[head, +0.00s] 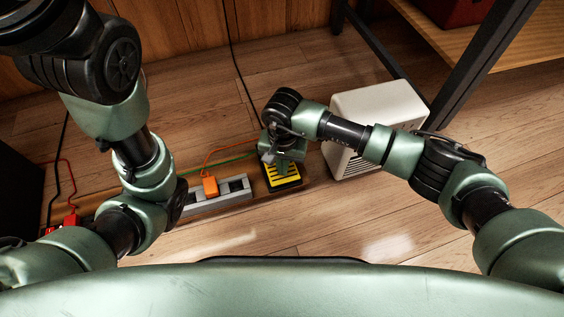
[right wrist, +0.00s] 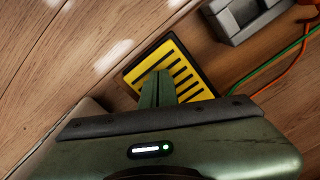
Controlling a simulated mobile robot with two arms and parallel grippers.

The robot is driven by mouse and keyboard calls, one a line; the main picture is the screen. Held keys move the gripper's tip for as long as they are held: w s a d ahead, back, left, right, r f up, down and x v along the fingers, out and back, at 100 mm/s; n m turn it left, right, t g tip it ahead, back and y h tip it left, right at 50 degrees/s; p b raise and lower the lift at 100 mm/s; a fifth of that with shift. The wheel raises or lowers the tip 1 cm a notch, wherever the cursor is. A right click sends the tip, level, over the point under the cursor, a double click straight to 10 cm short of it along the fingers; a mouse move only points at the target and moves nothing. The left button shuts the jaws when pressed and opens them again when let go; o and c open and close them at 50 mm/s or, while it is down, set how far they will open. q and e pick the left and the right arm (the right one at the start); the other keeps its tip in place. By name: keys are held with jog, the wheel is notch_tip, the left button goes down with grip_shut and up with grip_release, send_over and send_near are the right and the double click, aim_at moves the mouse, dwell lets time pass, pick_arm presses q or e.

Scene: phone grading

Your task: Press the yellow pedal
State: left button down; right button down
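In the head view my right gripper (head: 282,158) hides the pedal's far part. My left arm comes in at the left, and its gripper fingers do not show.
A white vented box (head: 378,112) stands at the right, by a dark table leg (head: 470,75). A red plug (head: 71,218) is at the far left.

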jog(key=shift+r, duration=0.1)
jog(key=shift+r+p, duration=2.35)
jog(key=shift+r, duration=0.85)
jog(key=shift+r+p, duration=0.4)
jog(key=shift+r, duration=0.3)
